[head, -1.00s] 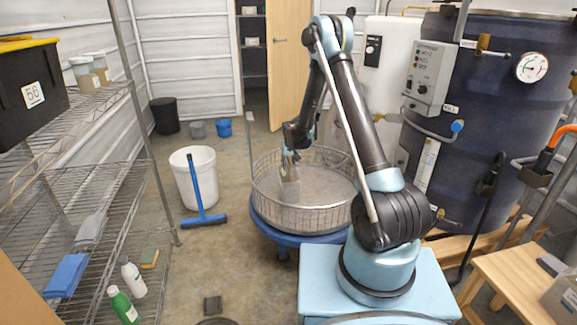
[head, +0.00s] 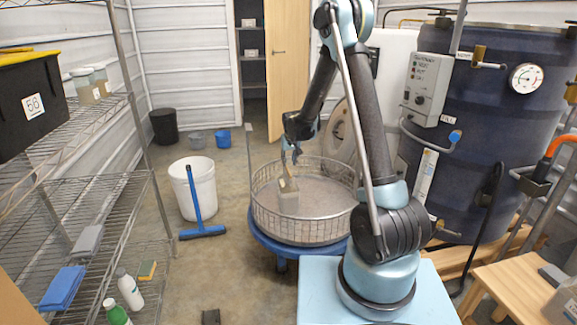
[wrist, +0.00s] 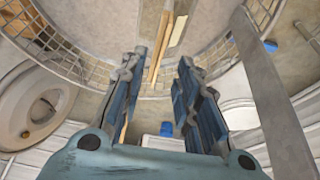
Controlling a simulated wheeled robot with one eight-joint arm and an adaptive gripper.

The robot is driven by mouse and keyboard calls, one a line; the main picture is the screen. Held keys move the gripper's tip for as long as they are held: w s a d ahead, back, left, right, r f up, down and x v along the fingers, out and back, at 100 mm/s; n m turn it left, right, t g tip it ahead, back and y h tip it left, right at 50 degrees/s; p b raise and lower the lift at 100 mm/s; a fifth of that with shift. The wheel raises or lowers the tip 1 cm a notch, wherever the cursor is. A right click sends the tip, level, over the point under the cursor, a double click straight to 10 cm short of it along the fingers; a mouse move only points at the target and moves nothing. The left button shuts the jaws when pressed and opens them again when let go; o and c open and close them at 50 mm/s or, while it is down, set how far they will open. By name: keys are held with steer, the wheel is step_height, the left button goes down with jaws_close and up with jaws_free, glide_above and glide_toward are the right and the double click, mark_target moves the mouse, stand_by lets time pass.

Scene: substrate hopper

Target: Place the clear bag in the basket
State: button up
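The clear bag (head: 288,202), pale with a tan top, stands inside the round wire basket (head: 310,232), left of its middle, and looks upright on the floor of it. My gripper (head: 290,157) is above the bag, pointing down. In the wrist view my gripper (wrist: 163,95) shows its two fingers apart with nothing gripped between them. A narrow tan and cream strip (wrist: 168,40) beyond the fingertips looks like the bag's top edge. The basket's mesh wall (wrist: 75,62) curves across the wrist view.
The basket rests on a blue round stand (head: 283,247). A white bucket (head: 193,190) and a blue squeegee (head: 200,228) are left of it. A wire shelf (head: 80,200) lines the left side. A dark blue tank (head: 480,150) stands right.

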steer(key=shift+s+d+r, duration=0.15)
steer(key=shift+d+r, duration=0.05)
steer(key=shift+r, duration=0.2)
steer(key=s+d+r+m, duration=0.1)
steer(key=s+d+r, duration=1.55)
steer(key=s, duration=0.35)
steer(key=s+d+f, duration=0.1)
steer(key=s+d, duration=0.2)
steer(key=s, duration=0.6)
steer(key=s+d+f+m+g, duration=0.1)
steer(key=s+d+f, duration=0.1)
steer(key=s, duration=0.8)
steer(key=s+d+f+m+g+h, duration=0.1)
steer(key=s+d, duration=0.3)
steer(key=s, duration=0.5)
steer(key=shift+s+d+f, duration=0.15)
steer(key=shift+d+f, duration=0.25)
